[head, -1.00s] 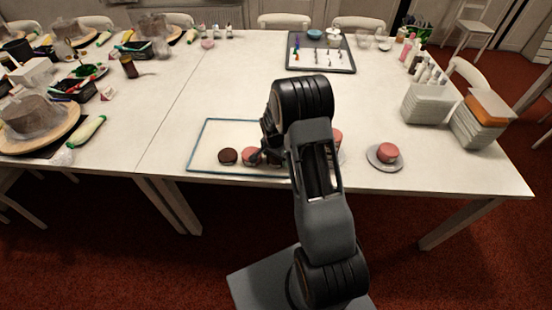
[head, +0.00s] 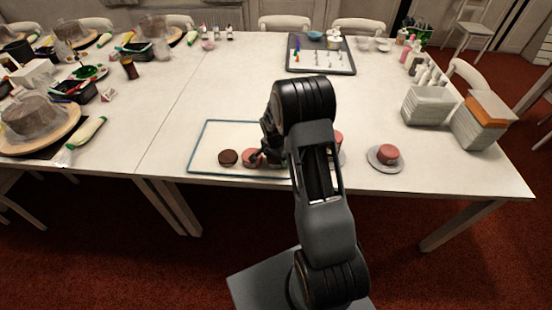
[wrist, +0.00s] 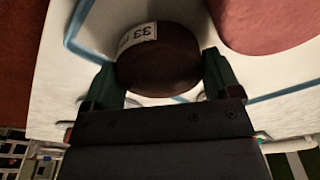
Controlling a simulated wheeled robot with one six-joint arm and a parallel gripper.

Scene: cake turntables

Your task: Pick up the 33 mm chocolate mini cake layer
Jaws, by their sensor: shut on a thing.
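The chocolate mini cake layer (wrist: 160,66) is a dark brown round in the wrist view, with a white label reading 33. My gripper (wrist: 163,85) has a green finger on each side of it and is shut on it. In the head view my gripper (head: 258,157) is partly hidden by my arm, and I cannot make out the held layer there. A dark brown round (head: 228,157) shows at the left on the blue-edged board (head: 222,133), apart from the visible fingers. A pink round (head: 250,156) sits beside the fingers, and a pink round (wrist: 265,22) is close by in the wrist view.
A pink round (head: 388,153) sits on a grey stand (head: 385,165) to the right. A dark tray of tools (head: 320,68) lies at the back. The middle of the table is clear.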

